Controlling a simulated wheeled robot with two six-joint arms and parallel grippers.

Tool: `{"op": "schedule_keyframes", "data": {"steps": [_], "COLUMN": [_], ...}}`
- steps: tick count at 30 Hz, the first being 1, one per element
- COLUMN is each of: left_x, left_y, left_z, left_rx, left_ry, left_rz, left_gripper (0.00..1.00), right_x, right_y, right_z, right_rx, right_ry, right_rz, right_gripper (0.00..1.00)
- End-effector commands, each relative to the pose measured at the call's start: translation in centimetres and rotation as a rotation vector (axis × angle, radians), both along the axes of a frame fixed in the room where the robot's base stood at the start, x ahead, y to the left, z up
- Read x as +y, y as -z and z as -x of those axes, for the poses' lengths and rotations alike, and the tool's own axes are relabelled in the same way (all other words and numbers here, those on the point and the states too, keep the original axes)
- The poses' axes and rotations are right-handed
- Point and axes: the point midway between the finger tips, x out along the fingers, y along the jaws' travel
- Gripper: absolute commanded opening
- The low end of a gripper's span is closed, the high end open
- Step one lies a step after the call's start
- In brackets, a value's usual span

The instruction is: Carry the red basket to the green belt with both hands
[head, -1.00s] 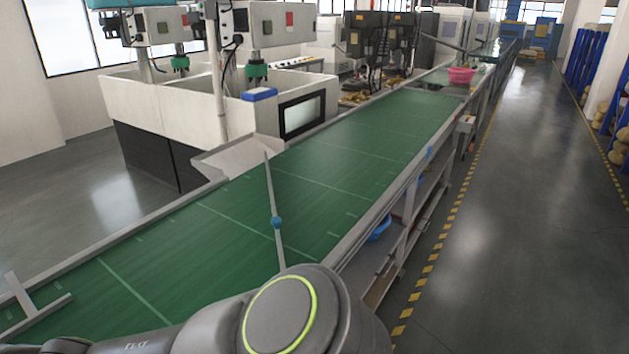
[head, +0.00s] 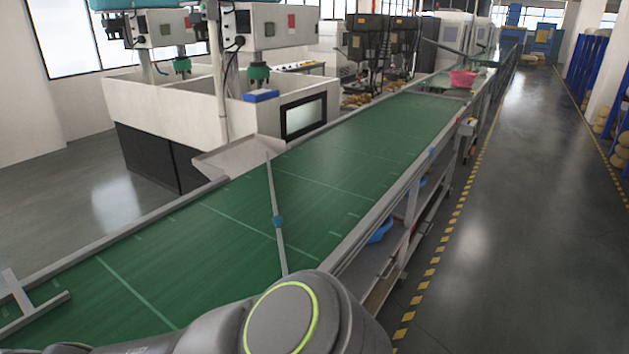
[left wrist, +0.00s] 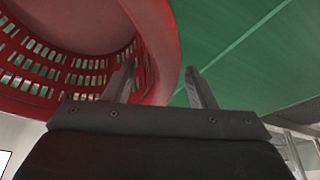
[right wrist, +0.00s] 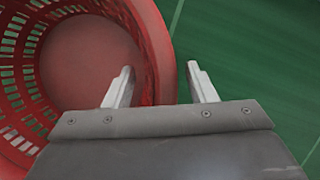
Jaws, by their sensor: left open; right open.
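The red basket has slotted walls and a smooth rim. It fills the left of the left wrist view (left wrist: 165,45) and of the right wrist view (right wrist: 155,40). My left gripper (left wrist: 161,82) is open, with one finger on the basket's inner side and the other outside its rim. My right gripper (right wrist: 162,82) is open around the rim in the same way. The green belt (head: 320,170) runs away in the head view and shows beside the basket in both wrist views. This basket and both grippers are out of the head view. Contact with the belt cannot be told.
A thin grey bar (head: 272,200) with a blue joint crosses above the belt. A pinkish-red container (head: 463,79) stands far along the line. White machines (head: 205,105) line the left side. The right aisle floor (head: 510,200) is clear.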

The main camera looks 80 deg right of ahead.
Motion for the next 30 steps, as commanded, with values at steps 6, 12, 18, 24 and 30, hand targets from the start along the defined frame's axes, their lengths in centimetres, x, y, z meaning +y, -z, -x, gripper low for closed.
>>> {"op": "schedule_keyframes", "data": {"steps": [6,12,18,24,30], "left_x": [0.0,0.0,0.0,0.0,0.0], "left_y": [-1.3,-3.8,-7.0,-9.7,-10.9], "left_z": [0.4,1.5,2.8,3.9,4.5], "left_rx": [-0.003,-0.004,-0.004,-0.003,-0.001], "left_ry": [0.0,0.0,0.0,0.0,0.0], "left_rz": [0.001,0.0,0.001,0.001,0.0], "left_gripper": [0.51,0.51,0.51,0.51,0.51], "right_x": [0.0,0.0,0.0,0.0,0.0], "right_y": [0.0,0.0,0.0,0.0,-0.1], "right_z": [0.0,0.0,0.0,0.0,0.0], "right_rx": [0.0,0.0,0.0,0.0,0.0], "right_ry": [0.0,0.0,0.0,0.0,0.0], "right_rz": [0.0,0.0,0.0,0.0,0.0], "right_gripper": [0.51,0.51,0.51,0.51,0.51]}}
